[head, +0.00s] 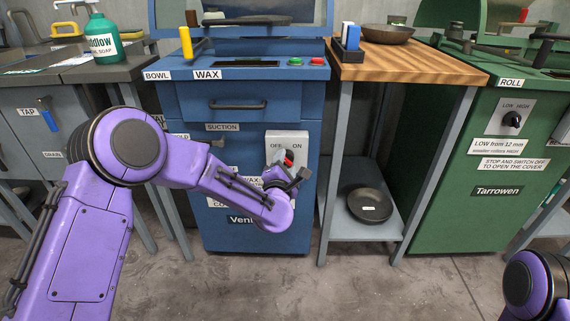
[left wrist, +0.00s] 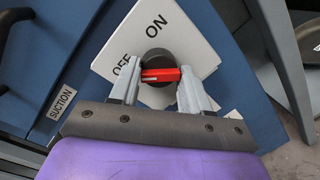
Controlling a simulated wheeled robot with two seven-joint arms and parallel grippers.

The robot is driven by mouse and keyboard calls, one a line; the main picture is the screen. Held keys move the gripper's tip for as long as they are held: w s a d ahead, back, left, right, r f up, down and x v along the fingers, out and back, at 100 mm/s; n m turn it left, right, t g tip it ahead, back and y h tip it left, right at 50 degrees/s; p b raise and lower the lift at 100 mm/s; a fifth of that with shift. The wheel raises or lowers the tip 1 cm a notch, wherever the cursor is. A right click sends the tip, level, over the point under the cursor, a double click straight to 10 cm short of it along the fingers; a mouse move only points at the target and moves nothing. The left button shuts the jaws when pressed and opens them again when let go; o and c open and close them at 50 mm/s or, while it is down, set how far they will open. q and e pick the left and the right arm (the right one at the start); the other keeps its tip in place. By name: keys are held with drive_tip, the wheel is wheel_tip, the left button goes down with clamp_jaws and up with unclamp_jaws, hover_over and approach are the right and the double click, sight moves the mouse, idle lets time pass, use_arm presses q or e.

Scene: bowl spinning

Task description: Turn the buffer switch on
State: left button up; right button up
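The switch is a red handle on a black round base (left wrist: 153,57), set on a white plate (left wrist: 190,35) marked OFF and ON. In the left wrist view the red handle (left wrist: 160,75) lies crosswise, its left end towards the OFF label. In the head view the plate (head: 287,143) is on the front of the blue machine. My left gripper (head: 284,172) is at the switch and hides part of it. Its fingers (left wrist: 160,82) stand apart on either side of the handle, at its two ends. Contact is unclear. My right gripper is out of view.
The blue machine (head: 250,215) has a drawer above the switch, and green and red buttons on top. A wooden-topped table (head: 425,62) with a dark bowl (head: 370,204) on its lower shelf stands to the right. A green machine (head: 490,215) is further right.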

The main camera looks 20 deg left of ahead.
use_arm(q)
drive_tip(key=m+p, duration=0.4)
drive_tip(key=shift+r, duration=0.35)
drive_tip(key=m+g+p, duration=0.1)
drive_tip(key=m+p, duration=0.2)
drive_tip(key=m, duration=0.1)
drive_tip(key=m+y+p, duration=0.1)
drive_tip(key=m+p, duration=0.2)
drive_tip(key=m, duration=0.1)
drive_tip(key=shift+d+g, duration=0.1)
drive_tip(key=shift+g, duration=0.2)
drive_tip(key=m+p, duration=0.2)
drive_tip(key=m, duration=0.2)
drive_tip(key=shift+f+y, duration=0.1)
drive_tip(key=shift+y, duration=0.3)
drive_tip(key=shift+d+m, duration=0.1)
drive_tip(key=shift+m, duration=0.3)
drive_tip(key=o, duration=1)
drive_tip(key=p+v, duration=0.2)
drive_tip(key=v, duration=0.8)
drive_tip(key=shift+s+d, duration=0.1)
drive_tip(key=shift+s, duration=0.1)
